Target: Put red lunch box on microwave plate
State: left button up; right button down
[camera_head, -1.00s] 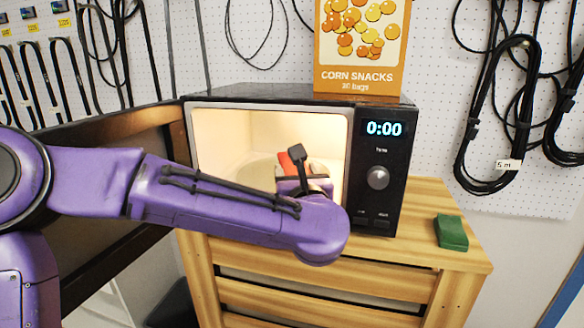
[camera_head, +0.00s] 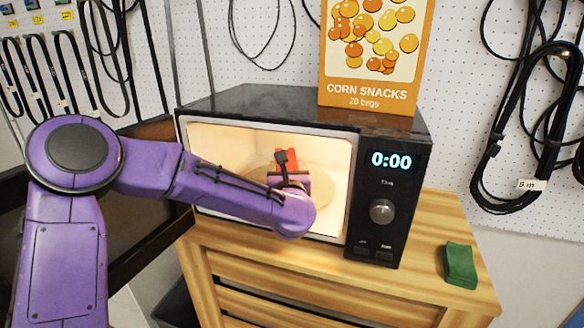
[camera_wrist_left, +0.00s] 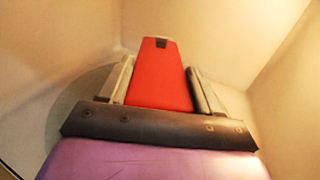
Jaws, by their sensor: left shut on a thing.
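The red lunch box (camera_wrist_left: 160,78) is held between the two fingers of my left gripper (camera_wrist_left: 160,85) in the left wrist view. In the head view a small part of the red lunch box (camera_head: 286,160) shows behind my left wrist, inside the lit microwave (camera_head: 388,160). My left gripper is inside the open microwave cavity, over the round microwave plate (camera_head: 318,190). The plate also shows at the left in the left wrist view (camera_wrist_left: 75,105). I cannot tell whether the box touches the plate. My right gripper is not in view.
The microwave door (camera_head: 140,215) stands open at the left, beside my arm. A corn snacks box (camera_head: 372,55) stands on top of the microwave. A green block (camera_head: 460,265) lies on the wooden cabinet (camera_head: 440,215) to the right. Coiled cables hang on the wall.

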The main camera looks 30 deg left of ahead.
pick_arm(q)
jog(key=shift+d+f, duration=0.1)
jog(key=shift+f, duration=0.15)
jog(key=shift+s, duration=0.15)
jog(key=shift+f, duration=0.2)
jog(key=o, duration=1.4)
jog(key=shift+r, duration=0.1)
